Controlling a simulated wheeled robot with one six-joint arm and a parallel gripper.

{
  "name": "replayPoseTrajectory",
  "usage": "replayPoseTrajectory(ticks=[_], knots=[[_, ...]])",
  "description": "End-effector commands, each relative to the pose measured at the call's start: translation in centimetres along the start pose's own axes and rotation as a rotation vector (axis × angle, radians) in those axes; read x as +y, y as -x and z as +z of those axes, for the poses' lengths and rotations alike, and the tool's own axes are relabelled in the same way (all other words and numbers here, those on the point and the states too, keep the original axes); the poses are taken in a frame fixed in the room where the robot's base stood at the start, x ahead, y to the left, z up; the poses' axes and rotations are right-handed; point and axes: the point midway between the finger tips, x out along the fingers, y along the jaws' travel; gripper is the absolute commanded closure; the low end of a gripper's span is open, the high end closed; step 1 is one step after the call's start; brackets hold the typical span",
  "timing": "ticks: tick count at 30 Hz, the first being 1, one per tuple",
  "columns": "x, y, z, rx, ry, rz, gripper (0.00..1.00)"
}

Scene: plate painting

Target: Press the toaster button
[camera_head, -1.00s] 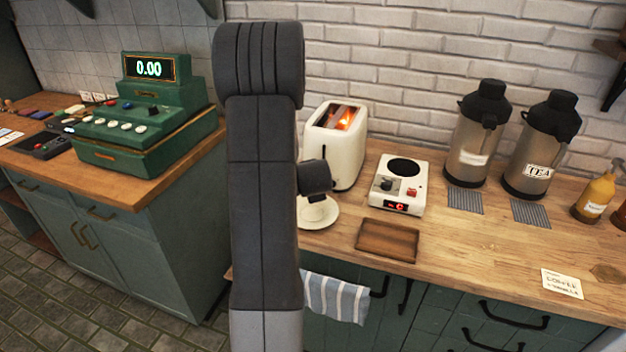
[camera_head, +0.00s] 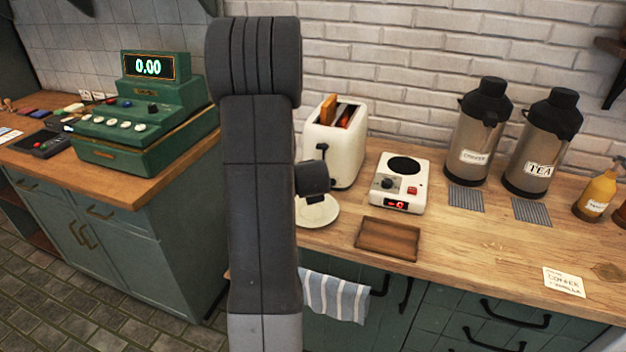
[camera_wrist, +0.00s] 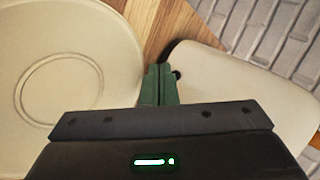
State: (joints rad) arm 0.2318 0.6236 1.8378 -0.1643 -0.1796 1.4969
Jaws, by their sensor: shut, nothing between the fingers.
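The white toaster (camera_head: 348,153) stands on the wooden counter against the brick wall, partly hidden by my arm. A brown slice of toast (camera_head: 328,108) sticks up from one slot, and orange-brown bread shows in the other. In the wrist view, the toaster's pale body (camera_wrist: 245,95) fills the right side. My gripper (camera_wrist: 160,72) is shut and empty, its green fingertips close to the toaster's end, beside a small dark part there. Whether they touch cannot be told. The button is not clearly visible. My arm hides the gripper in the head view.
A pale plate (camera_head: 325,216) lies in front of the toaster; it also shows left of my fingers in the wrist view (camera_wrist: 110,40). A white hot plate (camera_head: 416,182), a wooden tray (camera_head: 388,248) and two flasks (camera_head: 478,145) (camera_head: 535,155) stand to the right.

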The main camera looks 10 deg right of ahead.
Motion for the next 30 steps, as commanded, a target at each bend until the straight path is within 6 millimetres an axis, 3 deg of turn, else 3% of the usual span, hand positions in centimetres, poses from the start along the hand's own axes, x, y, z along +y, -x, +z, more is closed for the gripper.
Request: replayPoseTrajectory(ticks=[7, 19, 30], knots=[[0.6, 0.5, 0.5, 0.001, -0.001, -0.003, 1.00], [2.4, 3.2, 2.4, 0.000, 0.000, -0.002, 1.00], [2.5, 3.5, 2.5, 0.000, 0.000, 0.000, 1.00]])
